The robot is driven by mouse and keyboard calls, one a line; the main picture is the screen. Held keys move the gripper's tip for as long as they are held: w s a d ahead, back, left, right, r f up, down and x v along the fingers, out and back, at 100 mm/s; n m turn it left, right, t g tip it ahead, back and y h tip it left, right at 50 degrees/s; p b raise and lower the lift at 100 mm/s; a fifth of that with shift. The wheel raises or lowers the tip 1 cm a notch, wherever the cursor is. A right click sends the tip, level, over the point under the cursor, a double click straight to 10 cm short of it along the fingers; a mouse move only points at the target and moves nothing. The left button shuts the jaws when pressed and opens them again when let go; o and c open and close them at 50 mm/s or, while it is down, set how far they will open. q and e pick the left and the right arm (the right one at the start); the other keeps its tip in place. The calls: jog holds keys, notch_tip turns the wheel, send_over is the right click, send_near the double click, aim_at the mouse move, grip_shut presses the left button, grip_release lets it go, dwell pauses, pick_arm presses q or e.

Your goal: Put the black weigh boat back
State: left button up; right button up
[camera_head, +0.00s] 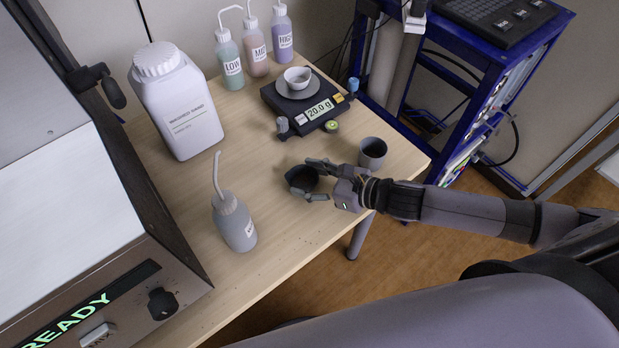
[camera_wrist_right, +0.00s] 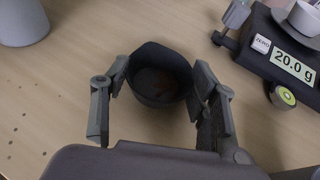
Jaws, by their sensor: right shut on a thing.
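The black weigh boat (camera_head: 302,181) is a small dark cup at the middle of the wooden table in the head view. My right gripper (camera_head: 318,180) is shut on it, with one finger on each side. In the right wrist view the weigh boat (camera_wrist_right: 160,80) sits upright between the two fingers of the gripper (camera_wrist_right: 155,95), with some brownish material on its inside bottom. I cannot tell whether it touches the table. My left gripper is not in view.
A scale (camera_head: 304,105) reading 20.0 g carries a white bowl (camera_head: 297,78). A grey cup (camera_head: 372,153) stands near the right edge. A wash bottle (camera_head: 234,222), a large white jug (camera_head: 178,105) and labelled bottles (camera_head: 256,50) stand around.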

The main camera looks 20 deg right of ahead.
jog(key=shift+f, duration=0.1)
jog(key=o, duration=0.9)
jog(key=shift+s+d+r, duration=0.1)
jog(key=shift+s+r, duration=0.05)
jog(key=shift+r, duration=0.05)
jog(key=v, duration=0.8)
jog(key=shift+s+d+r, duration=0.1)
jog(key=shift+s+d, duration=0.05)
jog(key=shift+s, duration=0.1)
jog(key=shift+v, duration=1.5)
